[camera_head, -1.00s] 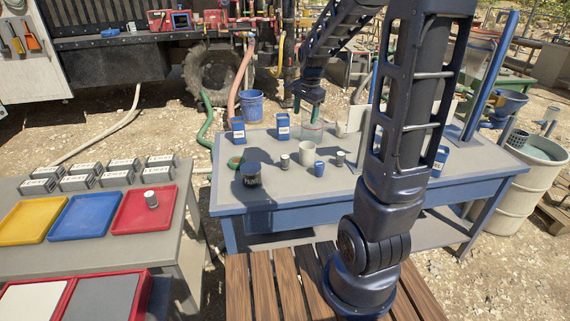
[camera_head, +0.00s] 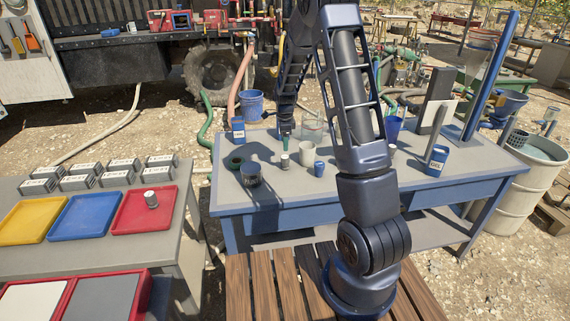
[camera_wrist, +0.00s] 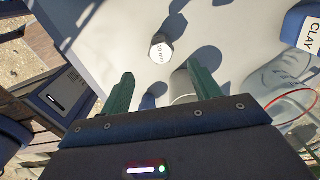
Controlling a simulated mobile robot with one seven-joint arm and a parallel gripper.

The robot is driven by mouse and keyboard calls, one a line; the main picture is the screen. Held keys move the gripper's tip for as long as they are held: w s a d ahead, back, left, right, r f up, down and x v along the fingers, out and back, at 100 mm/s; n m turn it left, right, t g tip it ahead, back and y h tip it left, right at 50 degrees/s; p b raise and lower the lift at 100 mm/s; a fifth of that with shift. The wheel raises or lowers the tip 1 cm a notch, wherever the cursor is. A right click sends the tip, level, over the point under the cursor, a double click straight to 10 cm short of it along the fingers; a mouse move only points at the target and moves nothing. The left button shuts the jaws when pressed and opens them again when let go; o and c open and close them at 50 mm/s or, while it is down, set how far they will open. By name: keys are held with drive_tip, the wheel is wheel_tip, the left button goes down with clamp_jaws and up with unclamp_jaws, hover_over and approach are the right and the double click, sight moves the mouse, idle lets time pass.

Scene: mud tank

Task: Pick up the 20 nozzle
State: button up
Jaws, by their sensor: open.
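A small grey cylindrical nozzle with a pale top (camera_head: 284,161) stands upright on the blue-edged table. In the wrist view its pale top (camera_wrist: 161,48) carries small print, too small to read surely as 20. My gripper (camera_head: 286,143), with green fingers, is just above and behind this nozzle in the head view. In the wrist view my gripper (camera_wrist: 161,79) is open and empty, and the nozzle lies ahead of the fingertips, roughly centred between them. Another similar nozzle (camera_head: 151,198) stands in the red tray.
A cream cup (camera_head: 307,154), a small blue cup (camera_head: 319,169) and a dark tub (camera_head: 251,174) stand near the nozzle. In the wrist view a clear beaker (camera_wrist: 287,84) and a CLAY box (camera_wrist: 303,27) are to the right. My arm hides part of the table.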

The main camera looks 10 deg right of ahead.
sight(285, 156)
wheel_tip(285, 156, down, 11)
drive_tip(key=shift+r, duration=0.1)
idle(0.6)
drive_tip(key=shift+c, duration=0.2)
drive_tip(key=c, duration=1)
